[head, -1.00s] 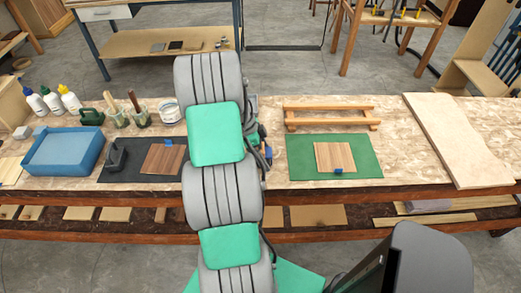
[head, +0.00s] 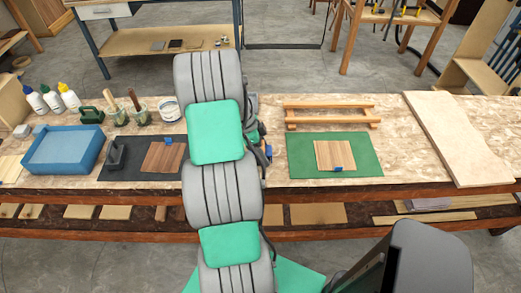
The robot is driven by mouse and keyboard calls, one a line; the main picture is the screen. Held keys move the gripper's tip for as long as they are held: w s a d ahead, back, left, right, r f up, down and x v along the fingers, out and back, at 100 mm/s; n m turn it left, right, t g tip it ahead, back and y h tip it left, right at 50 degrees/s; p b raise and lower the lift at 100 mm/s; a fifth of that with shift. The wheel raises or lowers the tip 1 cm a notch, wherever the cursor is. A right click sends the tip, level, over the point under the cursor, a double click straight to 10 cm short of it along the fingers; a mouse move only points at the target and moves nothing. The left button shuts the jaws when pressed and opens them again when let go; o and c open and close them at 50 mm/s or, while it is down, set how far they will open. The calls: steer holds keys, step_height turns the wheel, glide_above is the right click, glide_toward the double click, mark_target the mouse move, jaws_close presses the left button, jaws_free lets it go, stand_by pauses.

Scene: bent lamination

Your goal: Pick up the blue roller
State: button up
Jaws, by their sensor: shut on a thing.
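My arm (head: 222,190) rises through the middle of the view and covers a strip of the bench. I cannot make out a blue roller. Small blue pieces show at the wooden board on the dark mat (head: 168,139) and at the wooden board on the green mat (head: 338,169).
A blue tray (head: 30,171), glue bottles (head: 52,99) and brush jars (head: 139,116) stand at the left. A dark tool (head: 116,154) is on the dark mat. A wooden rack (head: 330,106) and a pale plank (head: 460,140) lie at the right.

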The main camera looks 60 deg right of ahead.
mark_target(263, 147)
steer(key=shift+r, duration=0.1)
steer(key=shift+c, duration=0.3)
steer(key=shift+r+b, duration=0.3)
steer(key=r, duration=0.1)
steer(key=r+b, duration=0.1)
steer(key=r, duration=0.1)
steer(key=shift+w+a+r, duration=0.1)
steer(key=shift+a+r, duration=0.05)
steer(key=shift+a, duration=0.25)
steer(key=a+r+b, duration=0.3)
steer(key=a+r, duration=0.6)
steer(key=a, duration=0.4)
steer(key=shift+s, duration=0.4)
